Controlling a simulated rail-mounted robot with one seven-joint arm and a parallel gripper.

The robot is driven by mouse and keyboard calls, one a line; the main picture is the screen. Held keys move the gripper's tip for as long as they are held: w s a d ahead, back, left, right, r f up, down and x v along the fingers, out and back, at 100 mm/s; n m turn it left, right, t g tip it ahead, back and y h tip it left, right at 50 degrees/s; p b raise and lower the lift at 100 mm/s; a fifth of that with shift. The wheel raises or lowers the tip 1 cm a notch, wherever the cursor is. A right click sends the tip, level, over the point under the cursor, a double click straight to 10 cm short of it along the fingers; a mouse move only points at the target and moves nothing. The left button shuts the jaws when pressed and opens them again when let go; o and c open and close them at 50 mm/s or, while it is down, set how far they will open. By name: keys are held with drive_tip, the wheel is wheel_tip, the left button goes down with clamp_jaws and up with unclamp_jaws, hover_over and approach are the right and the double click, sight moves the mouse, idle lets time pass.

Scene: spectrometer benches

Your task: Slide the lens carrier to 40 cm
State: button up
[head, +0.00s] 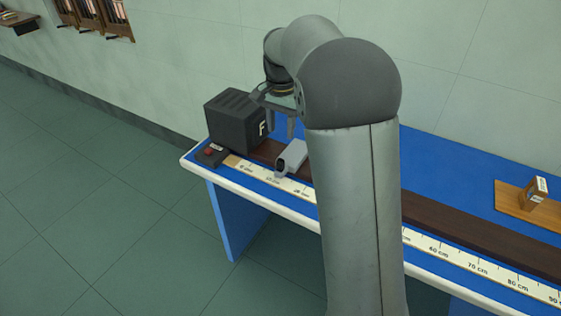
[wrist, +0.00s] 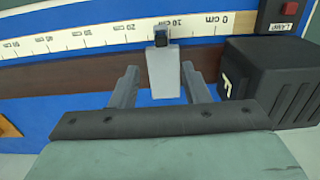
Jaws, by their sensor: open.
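The lens carrier, as far as I can tell, is a grey block (head: 291,158) on the dark rail (head: 435,215) at the left part of the bench. In the wrist view the carrier (wrist: 164,72) has a dark end reaching over the white cm scale (wrist: 95,38), between the 10 cm mark and the 20 cm region. My gripper (head: 281,124) is open just above and behind the carrier. In the wrist view its two fingers (wrist: 160,78) appear on either side of the carrier, with gaps. I cannot tell their exact height. My arm hides the middle of the scale in the head view.
A black lamp box (head: 236,118) marked F stands close by at the rail's zero end, with a red-buttoned switch (head: 211,153) beside it. A wooden block (head: 535,191) on a board (head: 515,202) stands behind the rail at right. The visible rail towards higher numbers looks clear.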

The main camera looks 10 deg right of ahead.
sight(281, 160)
wheel_tip(281, 160, down, 13)
drive_tip(key=shift+a, duration=0.1)
idle(0.3)
clamp_jaws()
